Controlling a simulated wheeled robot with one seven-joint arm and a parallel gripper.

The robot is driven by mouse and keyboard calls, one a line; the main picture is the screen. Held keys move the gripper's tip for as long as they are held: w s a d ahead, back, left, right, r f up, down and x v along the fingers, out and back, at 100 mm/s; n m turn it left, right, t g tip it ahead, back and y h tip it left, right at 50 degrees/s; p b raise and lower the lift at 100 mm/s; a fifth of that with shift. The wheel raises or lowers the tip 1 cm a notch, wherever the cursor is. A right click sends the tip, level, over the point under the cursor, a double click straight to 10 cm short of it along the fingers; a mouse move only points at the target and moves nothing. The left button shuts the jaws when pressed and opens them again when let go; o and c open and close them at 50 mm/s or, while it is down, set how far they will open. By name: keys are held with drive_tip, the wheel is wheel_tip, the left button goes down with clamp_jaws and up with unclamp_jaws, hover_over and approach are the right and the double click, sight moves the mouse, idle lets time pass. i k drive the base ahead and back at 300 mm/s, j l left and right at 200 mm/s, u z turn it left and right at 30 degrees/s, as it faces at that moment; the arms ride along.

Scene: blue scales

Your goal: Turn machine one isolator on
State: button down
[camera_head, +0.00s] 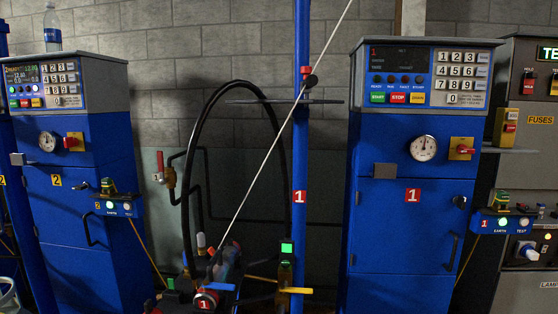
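Machine one (400,240) is the blue cabinet at right of centre, marked with a red label "1". Its isolator (461,148) is a red handle on a yellow plate, on the upper right of the cabinet front beside the round gauge (423,148). The handle looks roughly horizontal, but is small in the view. The display (399,57) on machine one is dark. My gripper is not in view.
Machine two (88,215), at left, has a similar isolator (73,143) and a lit display. A blue post (300,130), a black hose (196,130) and a thin diagonal rod stand between the machines. A grey panel (520,90) stands at far right.

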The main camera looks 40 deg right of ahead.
sight(462, 149)
drive_tip(key=z, duration=1.7)
